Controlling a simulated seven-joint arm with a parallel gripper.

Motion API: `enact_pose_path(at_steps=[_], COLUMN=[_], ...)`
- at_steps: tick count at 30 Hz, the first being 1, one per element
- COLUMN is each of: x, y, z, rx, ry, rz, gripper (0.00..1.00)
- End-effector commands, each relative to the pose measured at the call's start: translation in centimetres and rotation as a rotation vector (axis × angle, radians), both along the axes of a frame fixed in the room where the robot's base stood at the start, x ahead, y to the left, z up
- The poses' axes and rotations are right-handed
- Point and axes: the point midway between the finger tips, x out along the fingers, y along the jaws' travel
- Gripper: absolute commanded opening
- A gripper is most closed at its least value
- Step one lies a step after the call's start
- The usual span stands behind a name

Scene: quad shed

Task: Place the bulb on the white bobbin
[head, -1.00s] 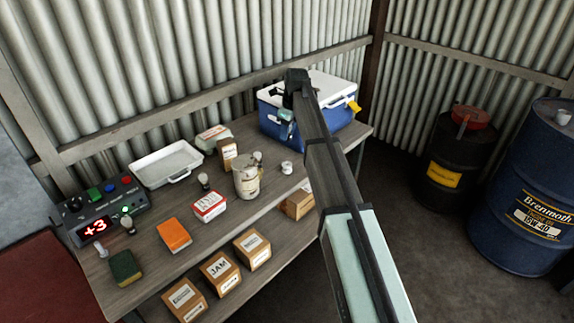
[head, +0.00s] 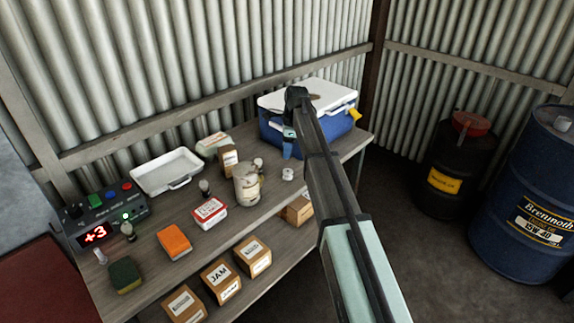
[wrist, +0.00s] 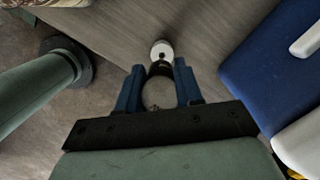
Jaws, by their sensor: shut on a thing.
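The white bobbin (head: 288,174) stands on the workbench, in front of the blue cooler. In the wrist view the bobbin (wrist: 162,50) shows just beyond the fingertips, with a dark hole in its middle. My gripper (head: 288,150) is above the bench, slightly behind the bobbin in the head view. Its blue fingers are shut on the bulb (wrist: 158,95), a clear round glass with a dark collar towards the bobbin. The bulb overlaps the bobbin's near edge in the wrist view; I cannot tell whether they touch. In the head view the held bulb is not clearly visible.
The blue cooler (head: 272,136) with a white lid stands close to my gripper. A cream canister (head: 247,185) is left of the bobbin, with a red-and-white tin (head: 209,212) and small bulb-like objects farther left. Bench room right of the bobbin is partly hidden by my arm.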

Motion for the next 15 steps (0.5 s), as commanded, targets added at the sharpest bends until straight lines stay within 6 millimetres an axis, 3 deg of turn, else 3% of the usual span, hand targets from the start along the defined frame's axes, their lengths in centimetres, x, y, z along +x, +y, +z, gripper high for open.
enact_pose_path(at_steps=[3,15], x=[-0.1,0.0], y=[0.0,0.0], z=[-2.0,-5.8], rx=[0.0,0.0], ry=[0.002,0.001], rz=[-0.001,-0.001], gripper=[0.05,0.05])
